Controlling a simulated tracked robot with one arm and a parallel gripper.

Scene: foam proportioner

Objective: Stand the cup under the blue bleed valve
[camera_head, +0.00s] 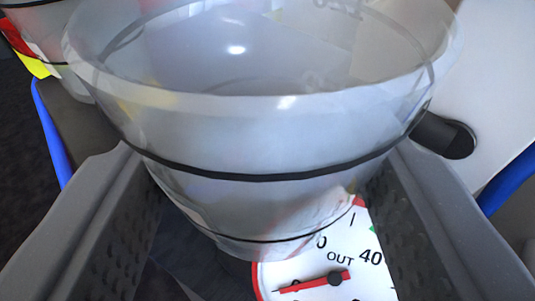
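The cup (270,135) is translucent with dark rings around it and fills the upper middle of the view. My gripper (260,210) has one finger on each side of the cup, and both fingers appear to press on its wall. The cup looks upright, and I see a little way into its open top. I cannot make out a blue bleed valve; blue pipe-like parts show at the left (52,130) and right (508,180) edges, and I cannot tell what they belong to.
A black rounded part (446,135) on a pale panel (495,75) is close to the cup's right. Another clear container (70,80) with red and yellow markings stands at the upper left.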

